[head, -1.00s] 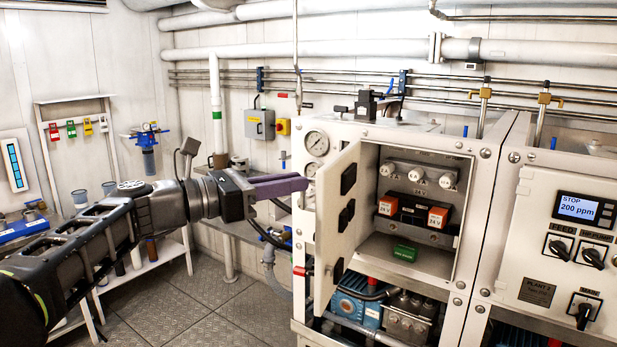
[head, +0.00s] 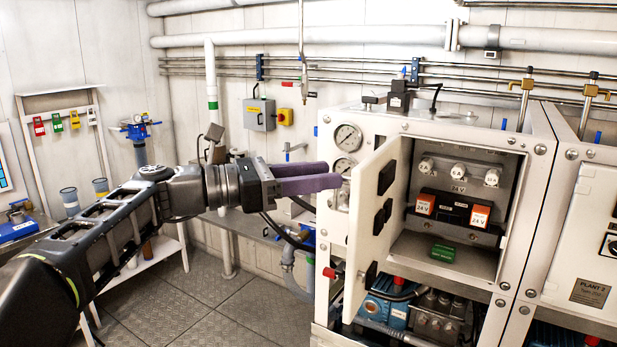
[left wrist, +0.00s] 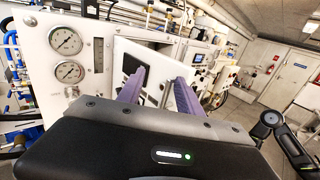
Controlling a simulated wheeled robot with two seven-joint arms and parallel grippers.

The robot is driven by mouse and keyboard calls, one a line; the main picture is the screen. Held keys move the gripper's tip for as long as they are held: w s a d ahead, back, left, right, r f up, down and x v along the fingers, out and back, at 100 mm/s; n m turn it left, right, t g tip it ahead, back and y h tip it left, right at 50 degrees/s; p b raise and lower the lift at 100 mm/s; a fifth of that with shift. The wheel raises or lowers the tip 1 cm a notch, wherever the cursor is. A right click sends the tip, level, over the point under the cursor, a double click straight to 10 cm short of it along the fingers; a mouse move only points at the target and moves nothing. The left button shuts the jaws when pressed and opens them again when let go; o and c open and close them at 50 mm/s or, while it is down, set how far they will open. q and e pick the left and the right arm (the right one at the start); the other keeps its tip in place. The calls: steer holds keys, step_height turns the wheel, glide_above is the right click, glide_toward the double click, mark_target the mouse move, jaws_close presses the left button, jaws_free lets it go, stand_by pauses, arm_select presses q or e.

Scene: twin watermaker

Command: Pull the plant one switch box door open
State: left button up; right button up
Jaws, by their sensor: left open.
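The plant one switch box door (head: 372,222) is a white panel, swung well open on the left side of the box. Its inner face with black switch backs shows in the head view. The open switch box (head: 462,190) shows fuses, relays marked 24 V and a green block inside. My left gripper (head: 338,174) has purple fingers and is open, left of the door and seemingly apart from it. In the left wrist view the fingers (left wrist: 158,86) are spread, with the door (left wrist: 148,58) beyond them. My right gripper is not in view.
Pressure gauges (head: 347,138) sit on the cabinet front behind the fingers. The plant two panel (head: 590,240) stands at the right. A blue pump (head: 385,308) lies below the box. The tiled floor (head: 200,300) at left is clear.

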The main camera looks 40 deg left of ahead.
arm_select(q)
steer(key=shift+o, duration=0.7)
steer(key=shift+w, duration=0.5)
steer(key=shift+o, duration=0.4)
steer(key=shift+d, duration=0.1)
steer(key=shift+s, duration=0.15)
steer(key=shift+a, duration=0.2)
steer(key=b+v, duration=0.1)
steer(key=v, duration=0.7)
steer(key=shift+d, duration=0.15)
